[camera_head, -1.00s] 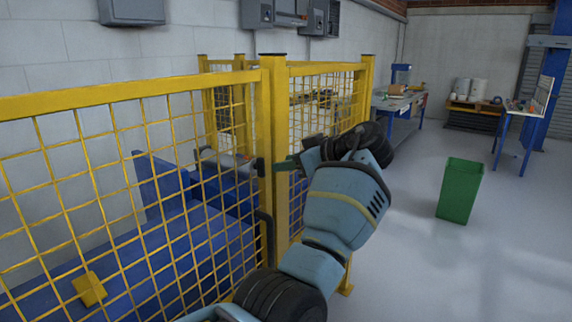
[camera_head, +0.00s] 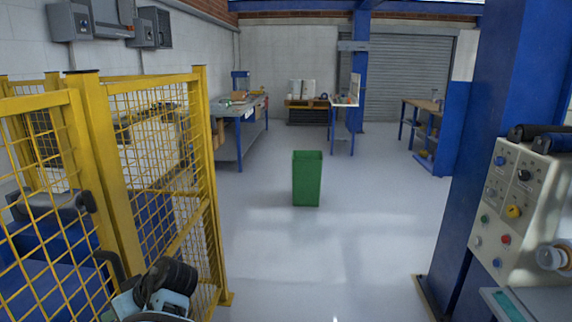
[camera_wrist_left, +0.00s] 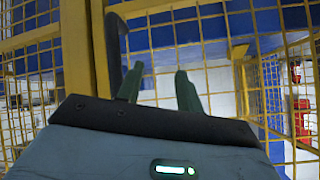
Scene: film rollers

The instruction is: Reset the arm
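My left arm (camera_head: 163,290) shows at the bottom left of the head view, folded low beside the yellow mesh fence (camera_head: 108,160). Its gripper is not clear there. In the left wrist view my left gripper (camera_wrist_left: 160,74) has its two green fingers apart, with nothing between them. The yellow mesh fence (camera_wrist_left: 160,20) stands beyond the fingers. A black handle (camera_wrist_left: 116,45) on the fence shows just left of the left finger; I cannot tell whether they touch. My right arm and right gripper are in no view.
A green bin (camera_head: 307,178) stands on the open grey floor ahead. A blue column (camera_head: 500,100) and a control panel (camera_head: 515,200) with buttons are close on the right. Workbenches (camera_head: 240,112) stand farther back.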

